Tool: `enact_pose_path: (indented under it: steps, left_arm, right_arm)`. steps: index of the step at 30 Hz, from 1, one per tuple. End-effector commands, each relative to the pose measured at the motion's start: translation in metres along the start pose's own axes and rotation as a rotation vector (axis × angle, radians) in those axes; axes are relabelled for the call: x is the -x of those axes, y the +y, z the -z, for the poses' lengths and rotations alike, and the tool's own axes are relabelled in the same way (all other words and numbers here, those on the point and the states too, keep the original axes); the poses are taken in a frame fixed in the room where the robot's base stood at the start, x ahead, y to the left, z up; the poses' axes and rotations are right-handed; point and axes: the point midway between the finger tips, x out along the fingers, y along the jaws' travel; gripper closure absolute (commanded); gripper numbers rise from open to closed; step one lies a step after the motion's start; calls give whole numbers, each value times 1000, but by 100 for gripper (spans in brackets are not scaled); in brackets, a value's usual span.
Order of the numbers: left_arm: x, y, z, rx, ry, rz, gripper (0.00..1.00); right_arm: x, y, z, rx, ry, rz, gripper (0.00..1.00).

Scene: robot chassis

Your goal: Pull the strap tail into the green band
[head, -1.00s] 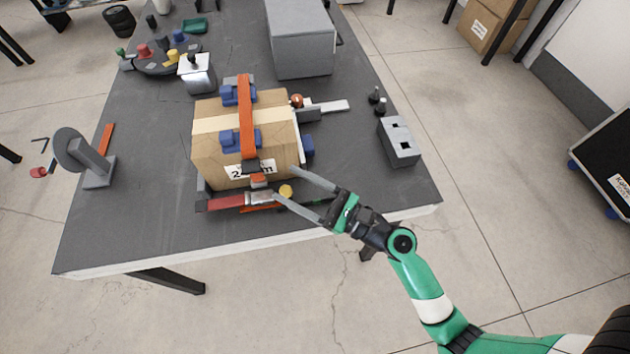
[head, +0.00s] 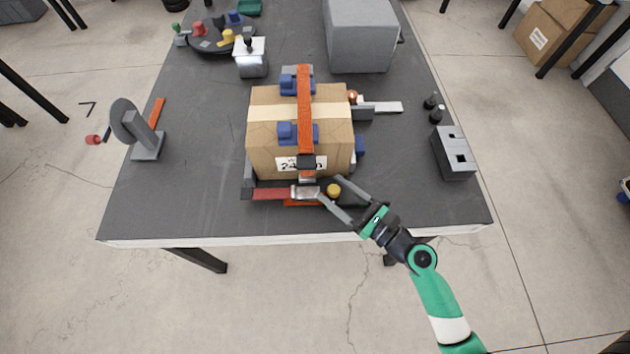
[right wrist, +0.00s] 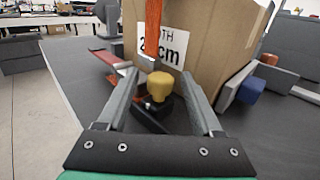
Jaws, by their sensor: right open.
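An orange strap (head: 304,110) runs over the top of a cardboard box (head: 265,130) and down its front to a dark buckle piece (head: 306,161). A strip of orange (head: 300,203) lies at the front foot of the box, beside a bar with a red section (head: 270,194). My right gripper (head: 330,188) is open at the box's front right corner. Its fingers are on either side of a yellow knob (right wrist: 160,83), apparently without gripping it. The strap's lower end (right wrist: 154,62) hangs just beyond the knob. My left gripper is out of view.
A grey block with holes (head: 453,155) stands to the right, a grey disc stand (head: 125,122) to the left. A large grey box (head: 358,40) and a round tray (head: 205,42) are behind. The table's front left is clear.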

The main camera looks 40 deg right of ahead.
Motion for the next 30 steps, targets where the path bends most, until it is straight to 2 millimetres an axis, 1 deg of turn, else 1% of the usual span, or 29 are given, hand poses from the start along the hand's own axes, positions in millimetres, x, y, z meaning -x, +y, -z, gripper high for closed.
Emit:
enact_pose_path:
  steps: [11,14,15,17,18,22,23,30]
  left_arm:
    - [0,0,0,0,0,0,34]
    - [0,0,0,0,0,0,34]
    - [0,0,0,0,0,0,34]
    - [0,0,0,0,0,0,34]
    - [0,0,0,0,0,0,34]
    - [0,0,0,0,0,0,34]
    - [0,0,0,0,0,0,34]
    - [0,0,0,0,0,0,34]
  right_arm:
    - [-3,-3,0,0,0,8,33]
    - [-2,-3,0,0,0,8,49]
    - [-2,-3,0,0,0,8,56]
    - [-2,-3,0,0,0,8,67]
    - [-2,-3,0,0,0,8,74]
    - [-2,-3,0,0,0,8,98]
    - [-2,-3,0,0,0,8,100]
    - [-2,-3,0,0,0,8,100]
